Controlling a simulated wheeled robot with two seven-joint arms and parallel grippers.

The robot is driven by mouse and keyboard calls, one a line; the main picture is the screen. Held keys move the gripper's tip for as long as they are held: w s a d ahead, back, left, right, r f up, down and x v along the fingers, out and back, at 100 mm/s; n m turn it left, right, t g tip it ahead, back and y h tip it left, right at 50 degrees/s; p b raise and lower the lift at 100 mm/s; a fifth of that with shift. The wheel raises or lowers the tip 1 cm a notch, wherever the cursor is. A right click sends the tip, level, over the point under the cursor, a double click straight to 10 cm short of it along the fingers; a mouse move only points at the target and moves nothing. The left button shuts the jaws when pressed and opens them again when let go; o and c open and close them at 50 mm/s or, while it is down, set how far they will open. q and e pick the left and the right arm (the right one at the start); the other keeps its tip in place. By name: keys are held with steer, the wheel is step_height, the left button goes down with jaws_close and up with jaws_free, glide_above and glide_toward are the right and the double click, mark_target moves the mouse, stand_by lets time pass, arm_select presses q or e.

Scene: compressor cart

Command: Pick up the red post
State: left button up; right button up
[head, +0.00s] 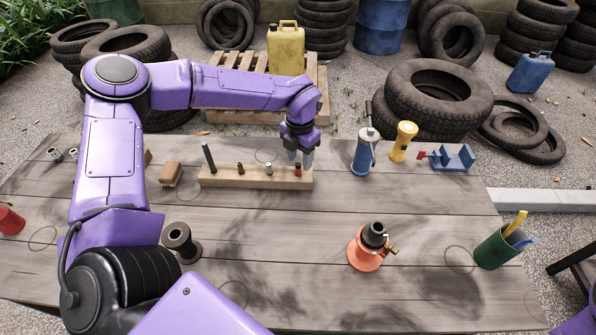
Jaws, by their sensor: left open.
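The red post (298,170) is a short, thin peg standing upright at the right end of a long wooden block (225,179). My left gripper (300,159) points down at that end of the block, with its grey fingers parted around or just behind the top of the red post. I cannot tell whether the fingers touch it. The left gripper is open. My right gripper is not in view.
The same block holds a tall dark post (209,158), a brown post (240,168) and a small metal post (269,168). The table's front middle is largely clear around an orange-based item (367,258).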

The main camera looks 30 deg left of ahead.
mark_target(298, 164)
arm_select(q)
steer(key=f, duration=0.3)
steer(key=f+p, duration=0.1)
steer(key=f, duration=0.1)
steer(key=shift+w+a, duration=0.15)
steer(key=shift+a, duration=0.15)
steer(key=shift+r, duration=0.1)
jaws_close()
steer(key=shift+r, duration=0.15)
